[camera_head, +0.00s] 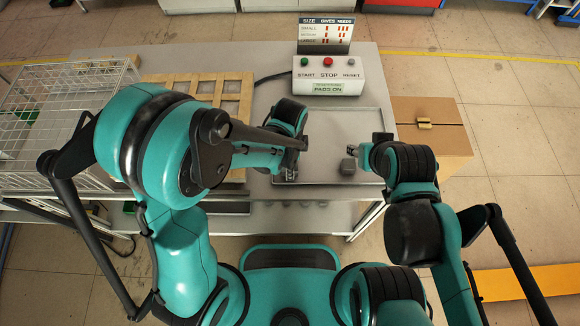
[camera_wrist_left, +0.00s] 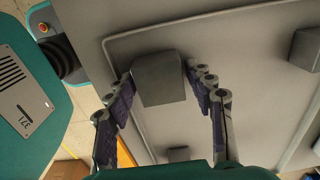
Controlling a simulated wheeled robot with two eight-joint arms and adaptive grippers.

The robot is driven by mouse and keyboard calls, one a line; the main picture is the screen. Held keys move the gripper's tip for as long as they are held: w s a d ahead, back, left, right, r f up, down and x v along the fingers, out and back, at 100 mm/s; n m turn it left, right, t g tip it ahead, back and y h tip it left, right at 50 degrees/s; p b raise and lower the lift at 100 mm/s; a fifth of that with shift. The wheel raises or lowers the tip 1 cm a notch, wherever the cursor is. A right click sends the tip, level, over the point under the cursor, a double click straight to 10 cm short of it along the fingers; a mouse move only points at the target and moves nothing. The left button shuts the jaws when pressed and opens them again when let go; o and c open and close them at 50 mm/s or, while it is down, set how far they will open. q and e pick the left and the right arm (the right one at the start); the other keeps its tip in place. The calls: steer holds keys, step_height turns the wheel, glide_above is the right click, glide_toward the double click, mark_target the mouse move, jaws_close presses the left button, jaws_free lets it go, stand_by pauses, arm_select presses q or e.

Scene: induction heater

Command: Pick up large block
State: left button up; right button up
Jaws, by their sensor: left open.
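In the left wrist view a large grey block (camera_wrist_left: 158,80) lies on the grey tray between the fingers of my left gripper (camera_wrist_left: 160,88). The fingers are open, one on each side of it; whether either touches it I cannot tell. In the head view my left gripper (camera_head: 287,174) reaches down at the tray's near left part and hides that block. A grey block (camera_head: 348,167) sits on the tray to the right, close to my right gripper (camera_head: 353,150), whose fingers are too small to judge. Two other dark blocks show in the left wrist view, right (camera_wrist_left: 306,48) and bottom (camera_wrist_left: 178,154).
The tray (camera_head: 340,122) has free room in its middle and back. Behind it stands a control box (camera_head: 325,75) with buttons and a sign (camera_head: 325,36). A wooden frame (camera_head: 205,77) and wire rack (camera_head: 50,105) stand left, a cardboard box (camera_head: 430,135) right.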

arm_select(q)
steer(key=shift+r, duration=0.1)
jaws_close()
